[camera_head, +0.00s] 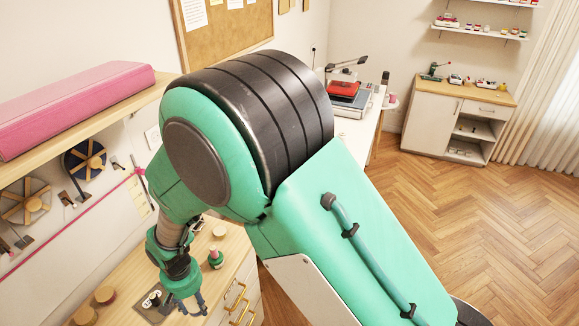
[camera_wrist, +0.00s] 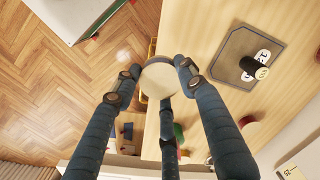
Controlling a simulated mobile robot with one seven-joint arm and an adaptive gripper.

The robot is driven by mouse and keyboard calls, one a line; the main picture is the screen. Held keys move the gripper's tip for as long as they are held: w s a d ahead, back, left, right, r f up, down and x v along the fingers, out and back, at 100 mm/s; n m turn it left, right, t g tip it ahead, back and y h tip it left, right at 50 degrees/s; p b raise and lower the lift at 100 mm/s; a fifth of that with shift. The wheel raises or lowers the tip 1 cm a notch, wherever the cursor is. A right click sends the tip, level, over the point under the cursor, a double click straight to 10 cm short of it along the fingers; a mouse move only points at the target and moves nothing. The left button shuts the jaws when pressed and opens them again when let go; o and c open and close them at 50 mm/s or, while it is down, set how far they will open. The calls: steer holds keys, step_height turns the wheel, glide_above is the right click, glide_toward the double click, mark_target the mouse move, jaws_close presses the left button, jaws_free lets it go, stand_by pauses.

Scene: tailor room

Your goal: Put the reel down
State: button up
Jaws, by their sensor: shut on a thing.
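The reel (camera_wrist: 160,78) shows in the wrist view as a short round piece with a pale, flat end facing the camera. My gripper (camera_wrist: 158,72) has its dark blue fingers closed around it, with one fingertip on each side and a third finger below. The held reel lies over the front edge of the wooden counter in that view. In the head view my gripper (camera_head: 190,302) is low at the left, near the counter top (camera_head: 125,272).
A grey mat (camera_wrist: 234,77) with black-and-white items lies on the counter; the mat also shows in the head view (camera_head: 147,316). A green spool-like item (camera_head: 215,259) and round wooden pieces (camera_head: 105,294) stand nearby. Drawers with yellow handles (camera_head: 236,292) are below the counter.

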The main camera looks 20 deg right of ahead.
steer(key=w+d+r+m+p, duration=0.1)
steer(key=w+d+m+p, duration=0.15)
steer(key=w+d, duration=0.95)
steer(key=w+d+m+p, duration=0.2)
steer(key=w+d+m, duration=0.2)
steer(key=w+d, duration=0.85)
steer(key=d+m+p, duration=0.1)
steer(key=d+m, duration=0.1)
steer(key=d, duration=1.1)
steer(key=s+d+m+p, duration=0.1)
steer(key=d, duration=1.3)
steer(key=s+d+m+p, duration=0.1)
steer(key=d+m, duration=0.1)
steer(key=d, duration=1.1)
steer(key=shift+d+f+m, duration=0.2)
steer(key=shift+f+m, duration=0.15)
steer(key=w+d, duration=0.2)
steer(key=w, duration=0.2)
steer(key=w+d+f, duration=0.1)
steer(key=w+d, duration=0.1)
steer(key=w, duration=0.3)
steer(key=w+d+p, duration=0.1)
steer(key=w+d, duration=0.2)
steer(key=w, duration=0.2)
steer(key=shift+w+f, duration=0.15)
steer(key=shift+f, duration=0.1)
